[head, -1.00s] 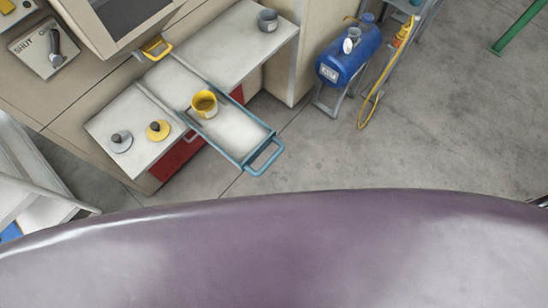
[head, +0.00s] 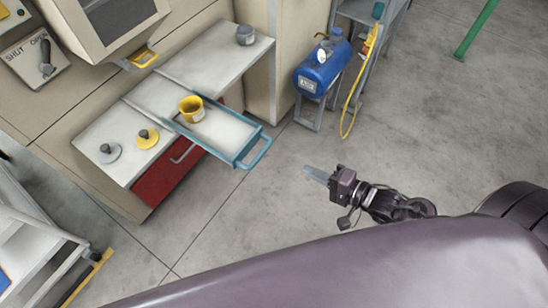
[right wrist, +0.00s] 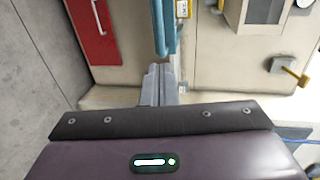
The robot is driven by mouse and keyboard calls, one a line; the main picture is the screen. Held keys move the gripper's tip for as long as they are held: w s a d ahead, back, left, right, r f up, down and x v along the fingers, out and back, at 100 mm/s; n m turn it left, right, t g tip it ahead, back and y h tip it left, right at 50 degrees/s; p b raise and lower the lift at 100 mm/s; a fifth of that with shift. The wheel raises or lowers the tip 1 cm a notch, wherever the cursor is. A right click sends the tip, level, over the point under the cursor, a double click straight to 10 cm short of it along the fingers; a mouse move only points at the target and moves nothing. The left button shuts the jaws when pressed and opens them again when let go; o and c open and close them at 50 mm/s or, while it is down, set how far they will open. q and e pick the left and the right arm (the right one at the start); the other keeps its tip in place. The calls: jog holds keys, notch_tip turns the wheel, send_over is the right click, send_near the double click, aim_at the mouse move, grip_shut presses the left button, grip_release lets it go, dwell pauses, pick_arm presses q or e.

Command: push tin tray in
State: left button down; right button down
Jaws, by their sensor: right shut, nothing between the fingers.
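The tin tray (head: 225,136) is pale with a teal frame and a looped handle (head: 261,151) at its outer end. It sticks out past the front edge of the bench, over the floor. A yellow tin (head: 191,108) stands upright on its inner part. My right gripper (head: 316,174) is shut and empty, to the right of the handle and apart from it in the head view. In the right wrist view, the shut fingers (right wrist: 159,85) point toward a teal bar (right wrist: 164,30) of the tray frame; whether they touch is unclear. My left gripper is out of view.
A red drawer front (head: 165,180) is below. A blue air tank (head: 322,66) stands to the right. Floor around my right gripper is clear.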

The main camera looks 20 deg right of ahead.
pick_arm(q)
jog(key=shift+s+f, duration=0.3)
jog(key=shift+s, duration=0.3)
pick_arm(e)
jog(key=x, duration=1.2)
